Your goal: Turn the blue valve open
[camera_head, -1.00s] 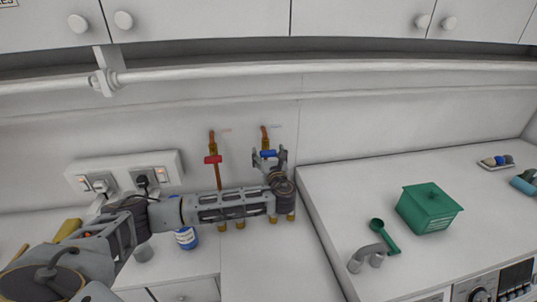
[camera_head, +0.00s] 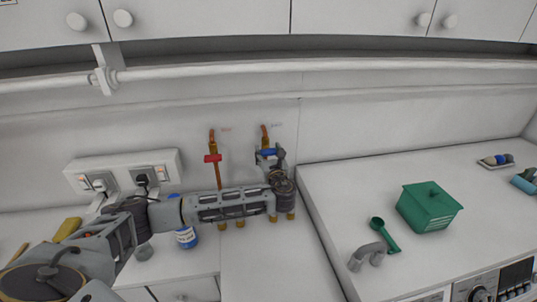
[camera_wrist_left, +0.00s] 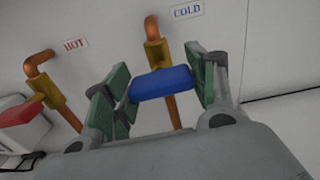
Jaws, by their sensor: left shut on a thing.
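The blue valve handle (camera_head: 267,152) sits on the right-hand copper pipe (camera_head: 264,130) on the back wall. In the left wrist view the blue handle (camera_wrist_left: 161,83) lies crosswise to its pipe, under a COLD label (camera_wrist_left: 187,10). My left gripper (camera_head: 268,155) is shut on the handle, with its green finger pads (camera_wrist_left: 160,88) at the handle's two ends. The red valve handle (camera_head: 212,158) is on the pipe to the left, free of the gripper. My right gripper is not in view.
Sockets with plugs (camera_head: 125,172) are on the wall at left. A blue-labelled container (camera_head: 186,237) stands below my left arm. A green box (camera_head: 429,207) and green scoop (camera_head: 385,234) lie on the right counter. A white rail (camera_head: 230,70) runs above.

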